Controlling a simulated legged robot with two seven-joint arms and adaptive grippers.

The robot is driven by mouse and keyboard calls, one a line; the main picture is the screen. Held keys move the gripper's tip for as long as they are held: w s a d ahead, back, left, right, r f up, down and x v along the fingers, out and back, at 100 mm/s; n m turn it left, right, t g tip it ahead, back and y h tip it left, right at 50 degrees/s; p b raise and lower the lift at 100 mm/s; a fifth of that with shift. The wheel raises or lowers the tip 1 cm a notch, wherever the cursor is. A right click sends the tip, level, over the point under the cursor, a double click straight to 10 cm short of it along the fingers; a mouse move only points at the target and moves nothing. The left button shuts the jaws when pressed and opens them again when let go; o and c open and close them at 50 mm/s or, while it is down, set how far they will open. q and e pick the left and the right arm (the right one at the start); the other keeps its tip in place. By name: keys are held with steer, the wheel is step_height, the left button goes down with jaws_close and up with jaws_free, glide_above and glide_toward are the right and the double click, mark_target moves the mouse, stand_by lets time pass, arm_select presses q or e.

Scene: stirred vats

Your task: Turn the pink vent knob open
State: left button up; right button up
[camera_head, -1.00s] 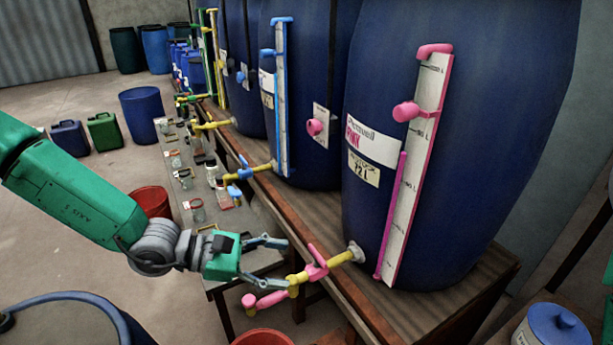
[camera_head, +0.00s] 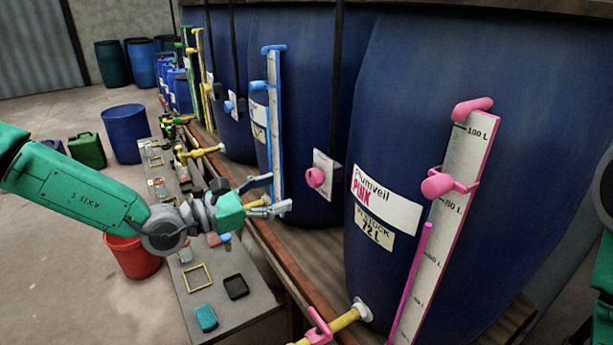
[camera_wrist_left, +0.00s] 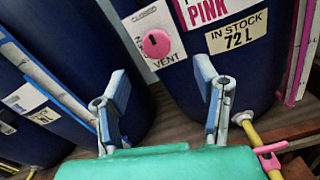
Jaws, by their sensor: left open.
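The pink vent knob (camera_head: 315,177) is a round knob on a white plate (camera_head: 326,187) between the pink-labelled vat (camera_head: 400,120) and the blue vat (camera_head: 310,90) to its left. In the left wrist view the knob (camera_wrist_left: 156,43) has a short dark mark near its middle, and "VENT" is printed below it. My left gripper (camera_head: 279,193) is open and empty, left of the knob and apart from it. In the left wrist view its two fingers (camera_wrist_left: 162,85) are spread, with the knob beyond and above the gap. My right gripper is out of view.
A blue sight gauge (camera_head: 274,120) stands close behind my left gripper. A pink gauge (camera_head: 450,210) is on the right vat. The pink tap (camera_head: 318,328) sticks out low in front. Small containers stand on the low bench (camera_head: 250,300); a red bucket (camera_head: 135,258) is beside it.

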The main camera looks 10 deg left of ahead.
mark_target(310, 183)
arm_select(q)
steer(key=x, duration=0.7)
steer(key=shift+s+d+f, duration=0.1)
steer(key=shift+d+f, duration=0.05)
steer(key=shift+d, duration=0.4)
steer(key=shift+w+a+p, duration=0.1)
steer(key=shift+w+p, duration=0.2)
steer(key=shift+p, duration=0.05)
steer(key=shift+w+a+f, duration=0.2)
steer(key=shift+w+a, duration=0.7)
steer(key=shift+w, duration=0.1)
steer(key=d, duration=0.3)
steer(key=shift+d+r, duration=0.15)
steer(key=shift+r, duration=0.05)
steer(key=shift+c, duration=0.8)
steer(key=shift+d, duration=0.25)
steer(key=c, duration=0.7)
steer(key=shift+c, duration=0.9)
steer(key=shift+w+a+f, duration=0.15)
steer(key=shift+a+f, duration=0.25)
steer(key=shift+a, duration=0.35)
steer(key=shift+s+d, duration=0.2)
steer(key=shift+s, duration=0.1)
steer(key=shift+c, duration=0.7)
steer(key=shift+a, duration=0.15)
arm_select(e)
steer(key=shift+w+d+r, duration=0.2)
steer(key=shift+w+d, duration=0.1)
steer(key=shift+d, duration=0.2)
